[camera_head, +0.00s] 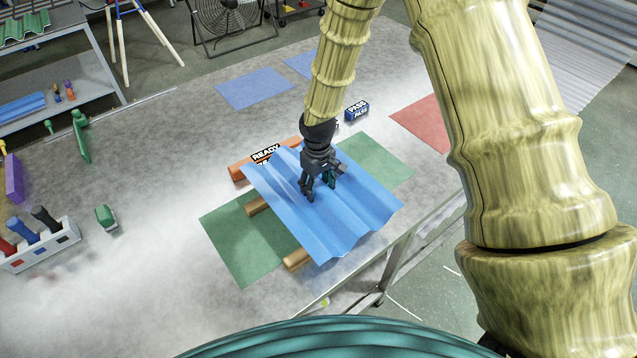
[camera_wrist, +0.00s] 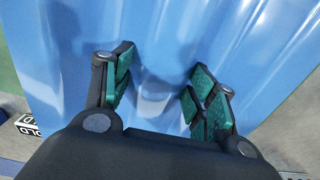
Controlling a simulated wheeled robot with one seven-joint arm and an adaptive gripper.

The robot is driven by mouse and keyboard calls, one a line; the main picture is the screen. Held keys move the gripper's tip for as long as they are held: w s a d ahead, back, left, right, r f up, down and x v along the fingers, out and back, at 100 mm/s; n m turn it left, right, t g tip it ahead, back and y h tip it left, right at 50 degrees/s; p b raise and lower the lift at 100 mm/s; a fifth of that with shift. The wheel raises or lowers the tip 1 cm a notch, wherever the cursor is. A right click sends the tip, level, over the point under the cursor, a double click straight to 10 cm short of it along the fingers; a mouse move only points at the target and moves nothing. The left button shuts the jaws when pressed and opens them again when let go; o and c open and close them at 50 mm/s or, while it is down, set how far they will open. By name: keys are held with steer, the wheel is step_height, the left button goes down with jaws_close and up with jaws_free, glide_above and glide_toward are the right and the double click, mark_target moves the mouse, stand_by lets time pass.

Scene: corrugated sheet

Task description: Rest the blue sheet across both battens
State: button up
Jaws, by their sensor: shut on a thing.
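The blue corrugated sheet (camera_head: 338,222) spans over two wooden battens in the head view. Only the left ends of the far batten (camera_head: 257,206) and near batten (camera_head: 297,260) stick out; the rest is hidden under the sheet. I cannot tell whether the sheet touches them or hangs just above. My gripper (camera_head: 319,193) is over the middle of the sheet, pointing down, shut on one of its ridges. In the wrist view the sheet (camera_wrist: 160,35) fills most of the picture, with the green finger pads (camera_wrist: 160,95) either side of a ridge.
A green mat (camera_head: 240,243) lies beneath. An orange bar (camera_head: 237,171) with a "READY" sign (camera_head: 266,152) lies behind the sheet, near a blue labelled block (camera_head: 357,110). A tool holder (camera_head: 40,250) and green block (camera_head: 107,218) stand left. The table edge is close at right.

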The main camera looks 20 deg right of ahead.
steer(key=shift+f+b, duration=0.7)
steer(key=shift+f, duration=1)
steer(key=o, duration=1.5)
steer(key=shift+o, duration=0.2)
steer(key=shift+r, duration=0.1)
step_height(320, 180, up, 12)
steer(key=shift+f, duration=0.1)
